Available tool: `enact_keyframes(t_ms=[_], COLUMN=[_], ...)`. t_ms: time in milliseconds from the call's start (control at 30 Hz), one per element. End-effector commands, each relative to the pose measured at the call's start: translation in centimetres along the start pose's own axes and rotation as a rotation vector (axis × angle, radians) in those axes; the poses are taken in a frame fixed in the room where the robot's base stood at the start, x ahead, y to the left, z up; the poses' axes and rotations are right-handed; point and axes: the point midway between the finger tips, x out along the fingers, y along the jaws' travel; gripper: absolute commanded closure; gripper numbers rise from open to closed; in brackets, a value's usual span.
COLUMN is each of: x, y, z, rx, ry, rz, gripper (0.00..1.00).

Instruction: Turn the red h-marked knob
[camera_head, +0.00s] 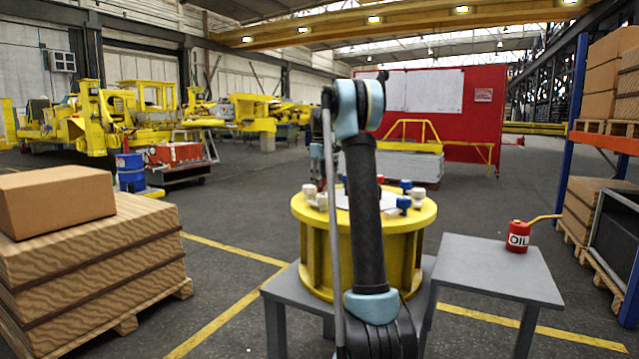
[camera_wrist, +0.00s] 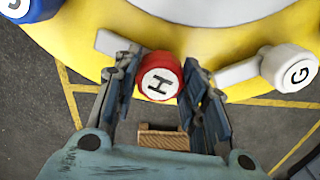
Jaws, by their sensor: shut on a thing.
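The red knob marked H (camera_wrist: 160,77) sits at the rim of the yellow drum (camera_wrist: 215,45) in the wrist view. My gripper (camera_wrist: 162,82) has its two fingers on either side of this knob, shut on it. A white handle end (camera_wrist: 113,43) shows left of the knob, beside the left finger. A white knob marked G (camera_wrist: 290,69) is to the right, apart from my gripper. In the head view the yellow drum (camera_head: 415,232) stands on a grey table (camera_head: 284,289); my arm hides its middle and the H knob cannot be made out there.
A blue knob (camera_wrist: 27,8) shows at the upper left of the wrist view. A red oil can (camera_head: 518,237) stands on a grey side table (camera_head: 490,268) at right. Stacked boards with a cardboard box (camera_head: 55,200) stand at left. Floor between is clear.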

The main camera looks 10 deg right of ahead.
Motion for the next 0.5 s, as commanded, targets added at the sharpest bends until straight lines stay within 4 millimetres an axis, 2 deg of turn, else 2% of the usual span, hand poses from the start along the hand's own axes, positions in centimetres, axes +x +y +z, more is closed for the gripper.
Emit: enact_keyframes(t_ms=[500], x=[-0.04], y=[0.15], z=[-0.11], rx=[0.483], ry=[0.003], rz=[0.004], gripper=[0.85])
